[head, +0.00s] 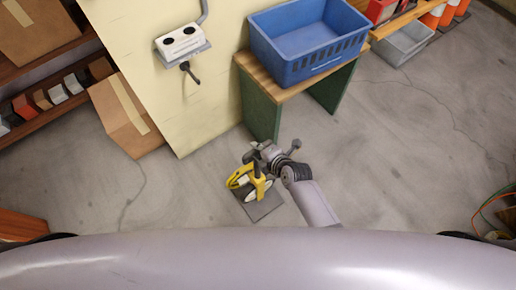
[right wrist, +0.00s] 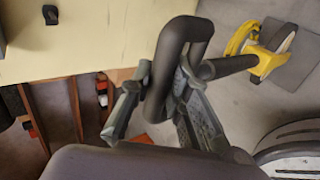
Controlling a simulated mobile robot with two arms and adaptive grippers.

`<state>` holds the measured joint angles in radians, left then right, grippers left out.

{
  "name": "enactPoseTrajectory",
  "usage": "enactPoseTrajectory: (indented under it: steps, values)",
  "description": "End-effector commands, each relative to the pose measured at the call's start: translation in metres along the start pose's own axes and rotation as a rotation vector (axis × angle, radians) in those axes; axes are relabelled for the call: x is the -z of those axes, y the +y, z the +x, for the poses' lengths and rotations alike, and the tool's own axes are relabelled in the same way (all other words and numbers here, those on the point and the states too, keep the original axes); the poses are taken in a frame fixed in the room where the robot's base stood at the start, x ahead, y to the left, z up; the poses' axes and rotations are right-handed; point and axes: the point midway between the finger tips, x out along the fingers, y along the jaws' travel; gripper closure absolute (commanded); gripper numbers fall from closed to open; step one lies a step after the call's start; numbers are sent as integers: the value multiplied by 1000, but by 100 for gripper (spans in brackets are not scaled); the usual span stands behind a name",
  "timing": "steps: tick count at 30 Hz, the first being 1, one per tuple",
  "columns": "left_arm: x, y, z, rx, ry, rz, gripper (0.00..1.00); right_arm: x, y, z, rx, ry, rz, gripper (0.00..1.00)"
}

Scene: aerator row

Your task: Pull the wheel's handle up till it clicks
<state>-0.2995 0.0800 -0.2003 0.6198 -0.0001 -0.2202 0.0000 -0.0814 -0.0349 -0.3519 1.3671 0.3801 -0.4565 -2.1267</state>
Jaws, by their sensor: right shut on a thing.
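The yellow wheel (head: 243,180) stands on a dark grey plate (head: 268,208) on the floor, below the middle of the head view. It also shows at the upper right of the right wrist view (right wrist: 268,60). Its dark handle (right wrist: 182,45) is a loop on a shaft that runs toward the yellow body. My right gripper (head: 258,153) is over the wheel at the handle's top. In the right wrist view its fingers (right wrist: 158,95) are shut on the loop, one on each side. My left gripper is out of view.
A wooden bench (head: 272,94) with a blue crate (head: 305,68) stands just behind my right gripper. A pale panel (head: 150,85) carries a white box (head: 181,42). A cardboard box (head: 128,115) is at the left.

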Motion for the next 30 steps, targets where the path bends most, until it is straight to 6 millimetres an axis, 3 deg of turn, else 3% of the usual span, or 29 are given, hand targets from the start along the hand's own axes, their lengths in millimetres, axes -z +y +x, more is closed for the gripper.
enactPoseTrajectory:
  steps: [9,30]
  values:
    - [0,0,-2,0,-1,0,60,0,1,-1,1,0,0,100]
    - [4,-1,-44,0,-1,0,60,0,36,-28,-1,0,-2,100]
